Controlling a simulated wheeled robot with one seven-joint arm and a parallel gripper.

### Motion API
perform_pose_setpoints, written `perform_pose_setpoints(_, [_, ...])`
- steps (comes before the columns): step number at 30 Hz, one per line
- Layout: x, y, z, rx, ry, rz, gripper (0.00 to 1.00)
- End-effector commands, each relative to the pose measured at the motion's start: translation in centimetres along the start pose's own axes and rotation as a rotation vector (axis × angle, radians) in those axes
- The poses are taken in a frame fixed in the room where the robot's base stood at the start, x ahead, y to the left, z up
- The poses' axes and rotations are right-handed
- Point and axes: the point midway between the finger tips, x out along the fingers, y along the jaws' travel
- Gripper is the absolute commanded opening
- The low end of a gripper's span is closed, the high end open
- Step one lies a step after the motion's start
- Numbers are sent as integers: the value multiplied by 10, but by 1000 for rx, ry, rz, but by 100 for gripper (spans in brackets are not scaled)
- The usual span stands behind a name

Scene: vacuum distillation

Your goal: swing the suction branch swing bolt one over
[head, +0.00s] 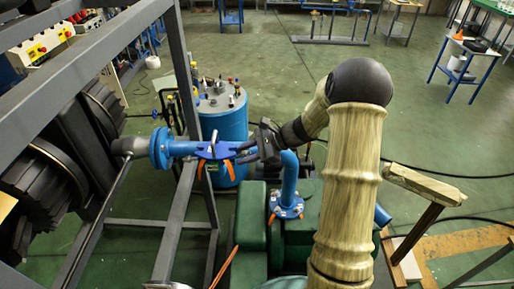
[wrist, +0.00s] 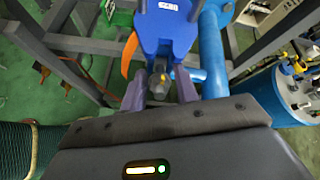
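The suction branch is a blue pipe (head: 190,148) running left to right, with a blue clamped flange (head: 213,151) in its middle. A blue flange plate with a small label (wrist: 165,25) fills the top of the wrist view. A dark swing bolt end with a yellowish tip (wrist: 157,82) sticks out below the plate. An orange handle-like part (wrist: 129,55) hangs at its left. My gripper (head: 250,148) is at the right of the flange. In the wrist view my gripper (wrist: 160,90) is open, its two fingers on either side of the bolt end with gaps visible.
A grey steel frame (head: 168,235) stands at the left, close to the pipe. A blue cylindrical vessel (head: 222,120) stands behind the flange. A vertical blue pipe (head: 290,180) drops to a flange over the green machine (head: 252,220). Open green floor (head: 430,130) lies at the right.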

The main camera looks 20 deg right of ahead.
Motion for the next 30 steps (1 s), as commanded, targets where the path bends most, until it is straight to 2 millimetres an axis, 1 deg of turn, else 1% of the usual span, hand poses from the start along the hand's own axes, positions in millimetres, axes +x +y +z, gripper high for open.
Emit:
perform_pose_setpoints(5, [-17, 0, -2, -3, 2, -5, 30])
perform_pose_setpoints(8, [-34, 0, -3, -3, 4, -6, 30])
perform_pose_setpoints(24, [-142, 0, -3, -2, 4, -4, 30])
perform_pose_setpoints(27, [-158, 0, -3, -1, 4, -4, 30])
perform_pose_setpoints(30, [-168, 0, -2, 0, 3, -3, 30])
